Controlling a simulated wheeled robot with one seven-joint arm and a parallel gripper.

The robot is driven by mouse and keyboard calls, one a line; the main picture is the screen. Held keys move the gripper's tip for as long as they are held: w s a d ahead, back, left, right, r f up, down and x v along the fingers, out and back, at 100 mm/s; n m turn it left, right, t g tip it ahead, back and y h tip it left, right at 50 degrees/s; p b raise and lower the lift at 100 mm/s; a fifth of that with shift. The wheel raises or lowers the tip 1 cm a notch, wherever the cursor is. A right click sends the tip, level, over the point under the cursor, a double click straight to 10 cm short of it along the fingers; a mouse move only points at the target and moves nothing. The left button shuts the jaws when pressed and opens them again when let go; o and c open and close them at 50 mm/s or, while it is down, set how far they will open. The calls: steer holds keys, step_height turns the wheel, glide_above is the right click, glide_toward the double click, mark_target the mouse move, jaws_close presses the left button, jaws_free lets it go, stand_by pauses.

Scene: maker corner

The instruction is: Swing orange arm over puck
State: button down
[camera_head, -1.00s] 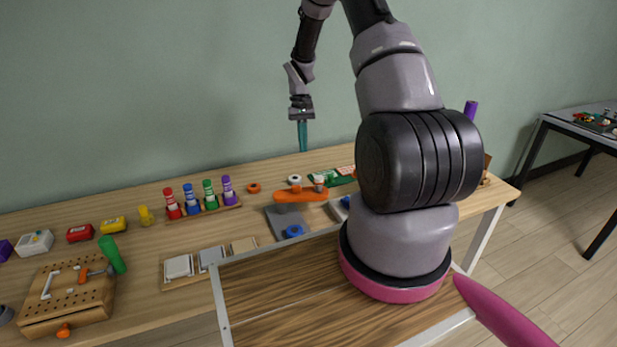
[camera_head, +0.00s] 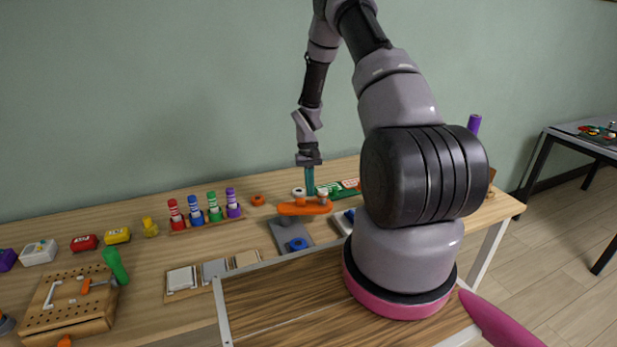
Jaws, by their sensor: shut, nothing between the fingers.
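The orange arm (camera_head: 300,208) lies level above a grey base plate (camera_head: 283,236), with its right end near a small pale knob (camera_head: 322,195). A blue puck (camera_head: 298,244) sits on the front of the plate, in front of the orange arm and apart from it in the picture. My gripper (camera_head: 310,192) has teal fingers that point down and are shut and empty. It is just behind the right part of the orange arm, close to it; I cannot tell whether they touch.
A white ring (camera_head: 298,191) and an orange ring (camera_head: 258,200) lie behind the arm. A rack of coloured pegs (camera_head: 206,215) stands to the left. A green board (camera_head: 338,190) and a grey tray (camera_head: 343,222) are to the right. A tile holder (camera_head: 210,271) is at front left.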

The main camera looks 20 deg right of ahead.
mark_target(305, 205)
steer(key=shift+s+a, duration=0.2)
steer(key=shift+s, duration=0.75)
steer(key=shift+s, duration=0.1)
steer(key=shift+s+d+m, duration=0.1)
steer(key=shift+s+m, duration=0.15)
steer(key=shift+m, duration=0.15)
